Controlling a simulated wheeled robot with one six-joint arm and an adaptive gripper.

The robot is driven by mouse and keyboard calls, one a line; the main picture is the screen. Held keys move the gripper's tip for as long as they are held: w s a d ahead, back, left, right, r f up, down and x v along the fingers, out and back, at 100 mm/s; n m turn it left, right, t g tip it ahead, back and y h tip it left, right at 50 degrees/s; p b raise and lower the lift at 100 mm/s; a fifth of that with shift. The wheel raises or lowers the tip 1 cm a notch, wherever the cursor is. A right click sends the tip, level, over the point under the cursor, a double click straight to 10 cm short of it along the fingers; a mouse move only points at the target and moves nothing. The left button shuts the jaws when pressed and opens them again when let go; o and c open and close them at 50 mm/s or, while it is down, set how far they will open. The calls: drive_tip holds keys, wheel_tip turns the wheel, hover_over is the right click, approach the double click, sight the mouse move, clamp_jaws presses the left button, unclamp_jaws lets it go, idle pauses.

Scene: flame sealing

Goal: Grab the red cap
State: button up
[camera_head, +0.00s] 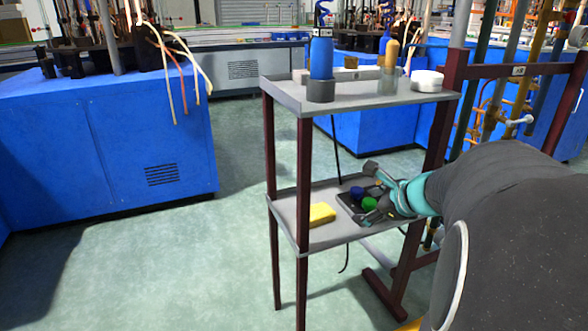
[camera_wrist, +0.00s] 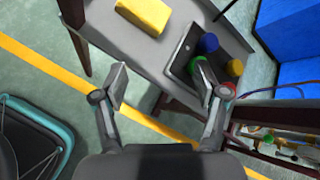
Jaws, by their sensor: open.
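A small red patch, likely the red cap (camera_wrist: 229,86), shows in the wrist view beside my right finger, which partly hides it. I cannot make it out in the head view. A blue cap (camera_wrist: 208,42), a green cap (camera_wrist: 199,65) and a yellow cap (camera_wrist: 236,67) are close by in a dark tray (camera_wrist: 181,46). The green cap also shows in the head view (camera_head: 369,204). My gripper (camera_wrist: 163,84) is open and empty, its fingers apart. In the head view my gripper (camera_head: 370,192) is over the tray on the lower shelf. The red patch lies right of the gap between my fingers.
A yellow block (camera_head: 321,214) sits left of the tray on the lower shelf (camera_head: 285,206). The upper shelf (camera_head: 345,98) above holds a blue bottle (camera_head: 321,57) and other items. Dark red posts (camera_head: 304,180) frame the rack. Open floor lies to the left.

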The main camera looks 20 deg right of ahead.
drive_tip(key=d+f+m+t+h+b, duration=0.1)
drive_tip(key=d+f+m+t+h, duration=0.2)
drive_tip(key=d+m, duration=1.1)
drive_tip(key=w+d+f+n, duration=0.1)
drive_tip(key=w, duration=0.1)
drive_tip(key=w+d+f+n, duration=0.1)
drive_tip(key=w, duration=0.1)
drive_tip(key=w+d+f+n+g+b, duration=0.1)
drive_tip(key=w, duration=0.1)
drive_tip(key=shift+w+d+f+h, duration=0.25)
drive_tip(key=shift+w+f+h, duration=0.05)
drive_tip(key=shift+w+f, duration=0.05)
drive_tip(key=shift+r+x, duration=0.15)
drive_tip(key=shift+x, duration=1.35)
drive_tip(key=shift+r+x, duration=0.1)
drive_tip(key=shift+x, duration=1.35)
drive_tip(key=shift+w+a, duration=0.15)
drive_tip(key=c, duration=0.9)
